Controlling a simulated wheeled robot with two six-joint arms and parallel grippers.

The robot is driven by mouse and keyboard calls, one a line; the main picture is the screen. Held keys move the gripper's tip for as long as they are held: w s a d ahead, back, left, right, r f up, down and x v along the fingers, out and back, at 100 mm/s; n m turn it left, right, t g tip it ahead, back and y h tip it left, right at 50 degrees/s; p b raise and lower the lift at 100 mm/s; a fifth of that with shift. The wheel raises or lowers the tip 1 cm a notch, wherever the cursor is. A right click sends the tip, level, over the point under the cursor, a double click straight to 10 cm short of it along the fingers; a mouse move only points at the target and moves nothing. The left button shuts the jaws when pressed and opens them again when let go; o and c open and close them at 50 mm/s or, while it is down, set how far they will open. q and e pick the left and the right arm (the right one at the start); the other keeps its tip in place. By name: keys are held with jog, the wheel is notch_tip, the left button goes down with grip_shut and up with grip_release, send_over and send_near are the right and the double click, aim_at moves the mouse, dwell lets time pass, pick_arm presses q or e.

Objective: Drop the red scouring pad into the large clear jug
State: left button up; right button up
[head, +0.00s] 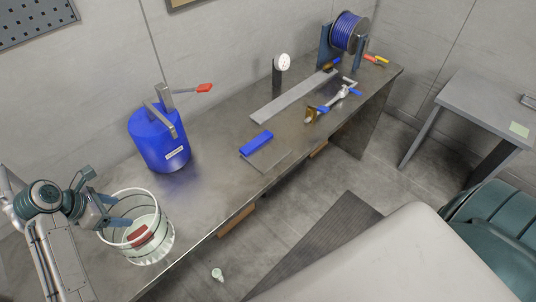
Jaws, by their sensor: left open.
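The large clear jug (164,246) stands near the front left end of the long metal bench in the head view. The red scouring pad (141,237) shows inside it, tilted, seen through the open top and clear wall. My left gripper (125,211) is open over the jug's left rim, with its blue fingertips above the pad and apart from it. The jug's left side is partly hidden behind the gripper. My right gripper is not in view.
A blue canister (158,140) with a red-tipped lever stands behind the jug. A blue block (256,142), a long grey bar (293,97), a clamp (340,93) and a blue cable reel (349,32) lie further along the bench (215,190). A small cup (217,274) is on the floor.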

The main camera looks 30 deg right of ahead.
pick_arm(q)
jog(key=v, duration=1)
jog(key=shift+a+r, duration=0.2)
jog(key=shift+r, duration=0.05)
jog(key=shift+f, duration=0.1)
